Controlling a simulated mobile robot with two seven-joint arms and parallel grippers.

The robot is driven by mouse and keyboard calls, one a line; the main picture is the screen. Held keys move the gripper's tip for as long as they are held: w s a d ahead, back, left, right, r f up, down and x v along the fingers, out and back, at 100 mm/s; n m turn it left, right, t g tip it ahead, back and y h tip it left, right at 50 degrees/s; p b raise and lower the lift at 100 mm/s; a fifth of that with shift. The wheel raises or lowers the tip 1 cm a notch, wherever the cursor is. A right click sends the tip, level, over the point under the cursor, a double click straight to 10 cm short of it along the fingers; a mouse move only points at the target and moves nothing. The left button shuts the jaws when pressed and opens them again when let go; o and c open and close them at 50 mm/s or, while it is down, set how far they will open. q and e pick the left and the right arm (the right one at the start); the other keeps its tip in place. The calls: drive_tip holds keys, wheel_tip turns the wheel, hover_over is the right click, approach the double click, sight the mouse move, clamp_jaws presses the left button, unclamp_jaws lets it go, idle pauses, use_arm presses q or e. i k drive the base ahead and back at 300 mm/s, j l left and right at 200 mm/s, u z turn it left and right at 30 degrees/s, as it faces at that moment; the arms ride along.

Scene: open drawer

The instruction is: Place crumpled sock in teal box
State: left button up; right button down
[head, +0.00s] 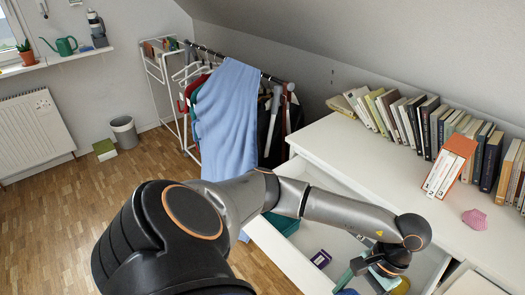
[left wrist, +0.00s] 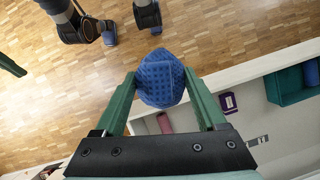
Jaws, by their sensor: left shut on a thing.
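My left gripper (left wrist: 172,92) is shut on a blue patterned crumpled sock (left wrist: 160,75), pinched between its two green fingers. In the head view the left gripper (head: 358,277) is over the front part of the open drawer (head: 331,236), with a bit of the blue sock (head: 347,292) at the bottom edge. The teal box (head: 284,225) is in the drawer's left end, partly hidden by my arm. It also shows at the right of the left wrist view (left wrist: 288,88), apart from the sock. My right gripper is not clearly in view.
A purple item (head: 321,259) lies in the drawer between the teal box and the gripper. A reddish rolled item (left wrist: 164,123) lies there too. Books (head: 450,166) and a pink object (head: 475,219) stand on the white dresser top. A clothes rack (head: 228,115) is behind.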

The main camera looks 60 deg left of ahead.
sight(277, 226)
drive_tip(key=k+j, duration=0.1)
drive_tip(key=j, duration=0.5)
drive_tip(key=k+j, duration=0.1)
drive_tip(key=j, duration=0.5)
drive_tip(key=k+j, duration=0.1)
drive_tip(key=j, duration=0.45)
drive_tip(key=k+j, duration=0.1)
drive_tip(key=j, duration=0.5)
